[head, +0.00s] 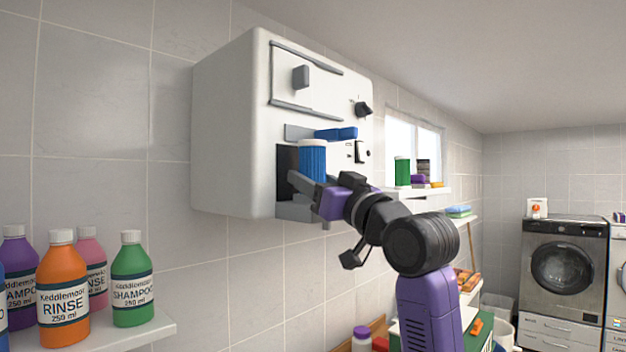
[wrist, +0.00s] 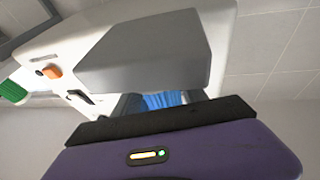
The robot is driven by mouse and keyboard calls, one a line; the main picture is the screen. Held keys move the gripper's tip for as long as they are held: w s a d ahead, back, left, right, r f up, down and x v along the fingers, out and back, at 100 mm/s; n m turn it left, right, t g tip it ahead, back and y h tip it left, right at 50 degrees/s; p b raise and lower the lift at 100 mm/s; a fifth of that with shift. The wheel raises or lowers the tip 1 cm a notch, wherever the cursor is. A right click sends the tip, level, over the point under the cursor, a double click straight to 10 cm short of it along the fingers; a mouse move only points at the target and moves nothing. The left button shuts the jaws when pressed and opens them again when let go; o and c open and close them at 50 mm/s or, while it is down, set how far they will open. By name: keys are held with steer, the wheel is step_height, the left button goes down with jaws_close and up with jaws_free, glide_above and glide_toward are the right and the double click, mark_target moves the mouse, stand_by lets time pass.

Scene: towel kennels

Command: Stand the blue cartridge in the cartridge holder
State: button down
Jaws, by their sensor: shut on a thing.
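The blue cartridge (head: 313,158) is ribbed with a pale top and stands upright at the dark recess in the front of the white wall unit (head: 232,130). The recess with its grey lower ledge (head: 291,211) looks like the cartridge holder. My gripper (head: 308,186) is shut on the cartridge's lower part, which the fingers hide. In the wrist view, a strip of the blue ribbed cartridge (wrist: 165,101) shows between the fingers. I cannot tell whether its base touches the holder's floor.
A blue lever or flap (head: 337,133) juts out just above the cartridge. A grey knob (head: 300,77) and a black dial (head: 362,109) are higher on the unit. A green cylinder (head: 402,171) stands on the window shelf. Bottles, including an orange one (head: 62,280), stand lower left.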

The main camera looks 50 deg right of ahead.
steer(key=c, duration=0.6)
jaws_free()
steer(key=shift+o, duration=0.2)
steer(key=shift+f, duration=0.1)
steer(key=b+v, duration=0.2)
steer(key=v, duration=0.5)
steer(key=shift+s, duration=0.4)
steer(key=shift+a, duration=0.1)
